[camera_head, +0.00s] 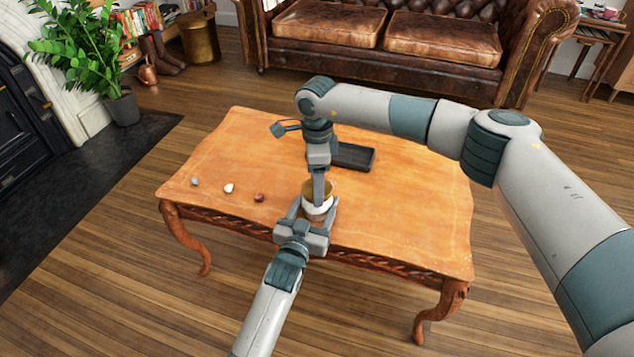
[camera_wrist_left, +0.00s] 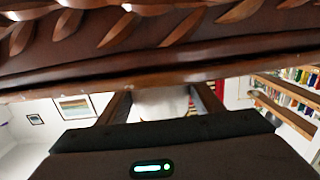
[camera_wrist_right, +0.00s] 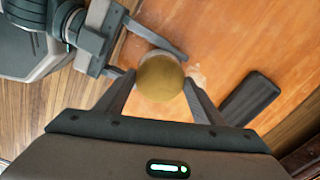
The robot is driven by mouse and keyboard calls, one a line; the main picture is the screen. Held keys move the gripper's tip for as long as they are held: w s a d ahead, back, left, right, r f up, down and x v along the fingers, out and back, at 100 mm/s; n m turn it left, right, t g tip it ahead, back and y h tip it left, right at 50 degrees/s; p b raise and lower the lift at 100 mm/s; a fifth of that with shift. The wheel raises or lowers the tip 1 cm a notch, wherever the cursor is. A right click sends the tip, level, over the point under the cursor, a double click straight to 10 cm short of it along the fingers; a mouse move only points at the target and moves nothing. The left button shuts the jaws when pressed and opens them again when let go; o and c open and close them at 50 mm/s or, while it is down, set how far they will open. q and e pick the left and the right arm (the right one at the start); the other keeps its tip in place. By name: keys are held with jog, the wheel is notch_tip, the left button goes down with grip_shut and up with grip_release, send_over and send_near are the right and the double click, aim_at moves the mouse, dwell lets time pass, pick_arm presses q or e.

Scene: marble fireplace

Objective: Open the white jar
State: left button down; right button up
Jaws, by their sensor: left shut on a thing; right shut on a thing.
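The white jar (camera_head: 318,211) is near the front edge of the wooden table, with a gold-brown lid (camera_head: 324,189) on top. My left gripper (camera_head: 308,212) comes from the front and is shut on the jar's white body. The pale body also shows between its fingers in the left wrist view (camera_wrist_left: 160,103). My right gripper (camera_head: 318,192) points down from above and is shut on the lid. In the right wrist view the round gold lid (camera_wrist_right: 160,77) sits between its fingers. My right gripper partly hides the lid in the head view. I cannot tell whether lid and body touch.
A black tray-like object (camera_head: 355,157) lies behind the jar on the table (camera_head: 420,190). Small grey (camera_head: 195,181), white (camera_head: 229,188) and dark red (camera_head: 259,197) objects lie to the left. The table's right side is clear. A leather sofa (camera_head: 400,40) stands behind.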

jog(key=n, duration=0.4)
jog(key=shift+n, duration=0.3)
jog(key=n, duration=0.8)
jog(key=shift+r+n, duration=0.1)
jog(key=shift+n, duration=0.2)
jog(key=n, duration=0.4)
jog(key=shift+n, duration=0.4)
jog(key=shift+r, duration=0.3)
jog(key=shift+r, duration=0.7)
jog(key=shift+r, duration=0.15)
